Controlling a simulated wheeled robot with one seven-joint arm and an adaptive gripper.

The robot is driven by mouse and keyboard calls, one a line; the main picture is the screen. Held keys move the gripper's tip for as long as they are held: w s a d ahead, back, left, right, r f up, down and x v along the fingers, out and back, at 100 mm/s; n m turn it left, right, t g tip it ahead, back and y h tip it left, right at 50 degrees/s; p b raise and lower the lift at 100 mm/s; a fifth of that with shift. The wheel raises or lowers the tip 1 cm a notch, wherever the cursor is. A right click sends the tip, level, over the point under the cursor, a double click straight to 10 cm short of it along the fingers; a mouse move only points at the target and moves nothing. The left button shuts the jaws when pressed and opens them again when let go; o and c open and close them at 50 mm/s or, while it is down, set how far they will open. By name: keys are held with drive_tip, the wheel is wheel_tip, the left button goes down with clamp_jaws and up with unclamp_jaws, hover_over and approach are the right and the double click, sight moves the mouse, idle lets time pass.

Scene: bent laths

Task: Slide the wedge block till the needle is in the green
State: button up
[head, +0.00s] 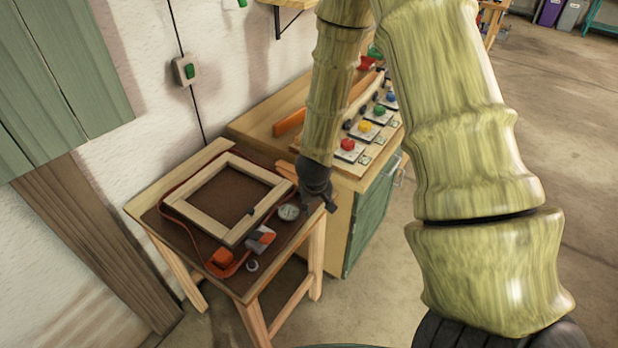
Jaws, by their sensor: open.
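A small wooden table (138,203) carries a pale square wooden frame (198,190) with a red strap (166,205) looped around it. At the frame's near corner are an orange block (222,257) and a grey-and-orange piece (260,239); I cannot tell for sure which is the wedge block. A round pale dial (288,212) lies right of the frame. Its needle and any green zone are too small to read. My dark gripper (319,204) is open above the table's right edge, just right of the dial, apart from the block. Its fingertips are small in this view.
A wooden cabinet with a green door (366,226) stands close behind and right of the table. Its top carries red, yellow and blue knobs on plates and an orange bar (289,122). A wall and green shutter (60,75) bound the left. The floor in front is clear.

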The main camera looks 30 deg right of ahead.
drive_tip(key=w+d+r+m+t, duration=0.1)
drive_tip(key=w+d+r, duration=0.2)
drive_tip(key=w+r, duration=0.45)
drive_tip(key=shift+y, duration=0.4)
drive_tip(key=shift+p+x, duration=0.8)
drive_tip(key=shift+x, duration=3.7)
drive_tip(key=shift+s+d, duration=0.1)
clamp_jaws()
